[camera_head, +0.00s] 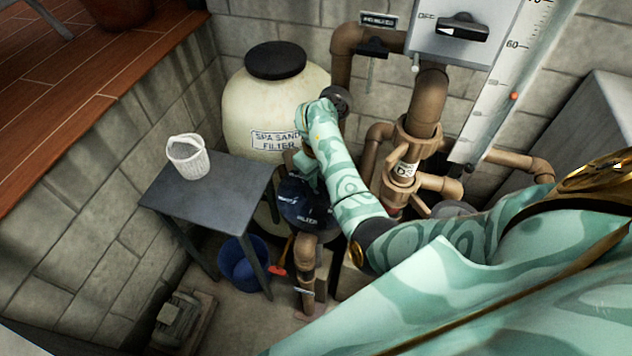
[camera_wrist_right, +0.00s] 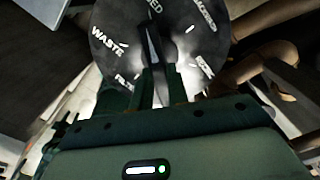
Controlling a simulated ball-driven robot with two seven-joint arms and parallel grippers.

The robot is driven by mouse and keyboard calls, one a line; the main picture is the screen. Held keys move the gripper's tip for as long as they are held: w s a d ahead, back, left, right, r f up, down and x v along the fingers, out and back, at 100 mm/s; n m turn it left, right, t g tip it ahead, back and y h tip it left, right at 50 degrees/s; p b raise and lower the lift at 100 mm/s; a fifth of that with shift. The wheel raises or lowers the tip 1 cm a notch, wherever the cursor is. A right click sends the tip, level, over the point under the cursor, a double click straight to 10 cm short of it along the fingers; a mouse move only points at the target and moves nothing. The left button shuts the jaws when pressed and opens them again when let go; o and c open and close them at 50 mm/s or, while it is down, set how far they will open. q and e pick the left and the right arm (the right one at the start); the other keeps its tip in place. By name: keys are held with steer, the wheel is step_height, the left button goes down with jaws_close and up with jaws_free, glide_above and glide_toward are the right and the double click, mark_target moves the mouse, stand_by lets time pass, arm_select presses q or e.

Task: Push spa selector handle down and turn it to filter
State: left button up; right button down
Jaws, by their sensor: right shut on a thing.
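The spa selector valve has a dark round dial (camera_head: 300,212) on a brown pipe in front of the spa sand filter (camera_head: 243,103). The dial also fills the top of the right wrist view (camera_wrist_right: 118,28), with white words around it. "WASTE" is clear at its left, and a word ending in "SED" is at the top. The black selector handle (camera_wrist_right: 151,42) runs from the jaws toward that top word. My right gripper (camera_wrist_right: 156,84) is shut on the near part of the handle. In the head view the right gripper (camera_head: 306,178) reaches down onto the dial, partly hidden by the wrist. My left gripper is not in view.
A grey table (camera_head: 225,205) with a white basket (camera_head: 188,157) stands left of the valve. A blue bucket (camera_head: 240,265) is below. Brown pipes (camera_head: 425,105) and a switch box (camera_head: 468,25) are behind my right arm. Floor at lower left holds a small grey device (camera_head: 180,318).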

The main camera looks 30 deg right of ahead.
steer(key=shift+f, duration=0.45)
steer(key=shift+r+n+p, duration=0.2)
steer(key=shift+n+p, duration=0.15)
steer(key=shift+n, duration=0.55)
steer(key=n+p, duration=0.1)
steer(key=n, duration=0.1)
steer(key=shift+s+n+p, duration=0.1)
steer(key=shift+n+p, duration=0.2)
steer(key=shift+n, duration=0.1)
steer(key=n+p, duration=0.2)
steer(key=n, duration=0.2)
steer(key=shift+n, duration=0.3)
steer(key=n, duration=0.2)
steer(key=shift+f+n+p, duration=0.15)
steer(key=shift+n+p, duration=0.25)
steer(key=c, duration=1.2)
jaws_free()
steer(key=shift+c, duration=0.2)
